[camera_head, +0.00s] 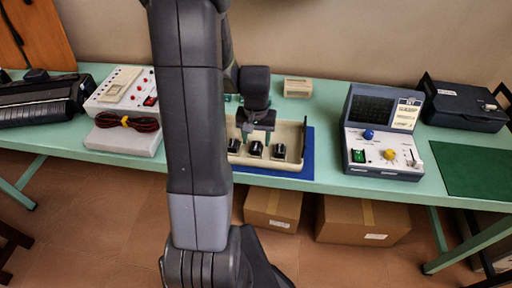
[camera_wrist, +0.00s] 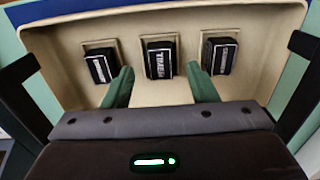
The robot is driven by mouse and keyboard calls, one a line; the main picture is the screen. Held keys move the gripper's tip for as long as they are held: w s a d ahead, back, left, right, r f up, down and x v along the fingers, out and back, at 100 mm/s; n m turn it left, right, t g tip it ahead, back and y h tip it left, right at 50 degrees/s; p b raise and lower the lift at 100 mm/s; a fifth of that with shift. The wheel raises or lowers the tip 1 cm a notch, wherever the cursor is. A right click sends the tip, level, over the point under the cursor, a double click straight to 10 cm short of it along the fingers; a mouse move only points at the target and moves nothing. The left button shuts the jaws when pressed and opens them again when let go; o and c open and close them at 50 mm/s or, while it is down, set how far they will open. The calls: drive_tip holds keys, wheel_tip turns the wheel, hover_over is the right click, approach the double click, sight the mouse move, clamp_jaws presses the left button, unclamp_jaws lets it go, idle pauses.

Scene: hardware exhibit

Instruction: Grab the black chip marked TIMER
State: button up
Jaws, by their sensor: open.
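Three black chips sit in a row in a beige tray (camera_head: 294,167), each on a small beige pad. In the wrist view the middle chip (camera_wrist: 161,62) reads TIMER; it also shows in the head view (camera_head: 256,149). The left chip (camera_wrist: 100,68) and right chip (camera_wrist: 220,57) carry white lettering too small to read surely. My gripper (camera_wrist: 160,69) is open and empty, its green fingers apart on the near side of the TIMER chip, one toward each side. In the head view my gripper (camera_head: 257,137) hangs over the tray, above the middle chip.
The tray walls (camera_wrist: 60,28) surround the chips, and a blue mat (camera_head: 303,176) lies under it. A device with a dark screen (camera_head: 373,107) stands to the right, a white box with cables (camera_head: 125,123) to the left. A small beige block (camera_head: 298,88) is behind.

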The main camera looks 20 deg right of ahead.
sight(257, 146)
drive_tip(key=shift+f, duration=1.35)
drive_tip(key=shift+c, duration=0.2)
drive_tip(key=c, duration=1)
drive_tip(key=shift+c, duration=0.2)
drive_tip(key=shift+r, duration=0.1)
